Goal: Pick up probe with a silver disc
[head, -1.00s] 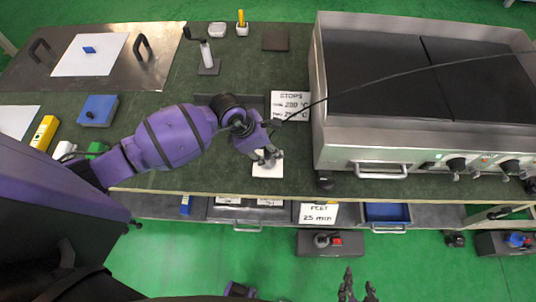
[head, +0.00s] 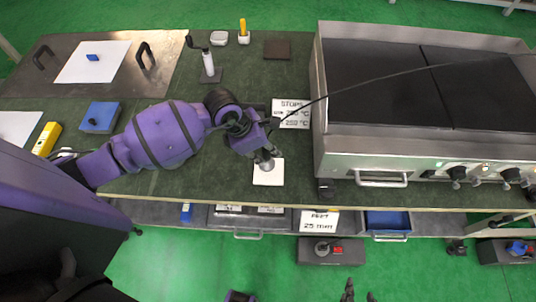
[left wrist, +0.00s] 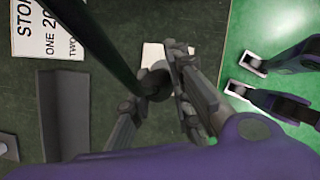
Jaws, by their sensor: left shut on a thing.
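My left gripper (head: 267,155) is over the near edge of the green worktop. It is shut on the probe, whose grey disc (head: 267,164) shows at the fingertips, just above or on a small white pad (head: 268,178). I cannot tell whether the disc touches the pad. In the left wrist view the fingers (left wrist: 158,105) are on either side of the dark round probe part (left wrist: 156,82), which partly covers the white pad (left wrist: 151,51). My right gripper (head: 359,294) shows only as fingertips at the bottom edge, held apart and empty.
A large steel griddle (head: 340,142) stands right of my left gripper. A black cable (head: 370,80) runs across it. A sign reading STOPS (head: 291,113) lies behind the gripper.

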